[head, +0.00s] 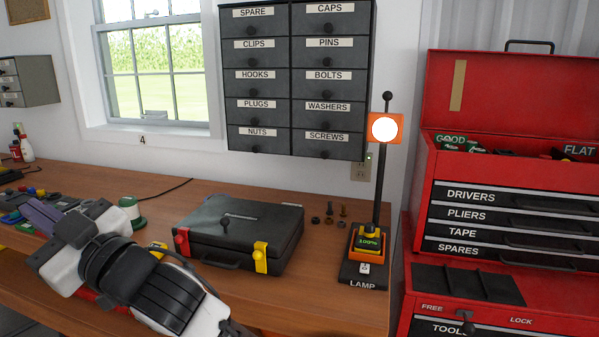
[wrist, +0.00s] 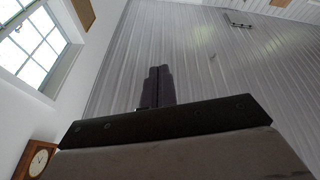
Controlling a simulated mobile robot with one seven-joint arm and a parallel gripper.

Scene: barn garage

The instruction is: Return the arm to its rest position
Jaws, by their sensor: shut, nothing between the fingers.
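My gripper shows in the wrist view (wrist: 158,86) with its two dark fingers side by side, shut and empty. The wrist camera faces up toward a ribbed metal surface, clear of the bench. In the head view my arm reaches in from the bottom and is bent over the left front of the wooden workbench (head: 340,235), hiding part of it. The hand is at the left, beside small coloured items on the bench.
A closed black case (head: 240,230) with yellow and red latches lies right of my arm. A lit lamp (head: 384,129) stands on its base farther right. A red tool chest (head: 510,200) is at the right edge. A green-and-white spool (head: 130,210) sits close behind my arm.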

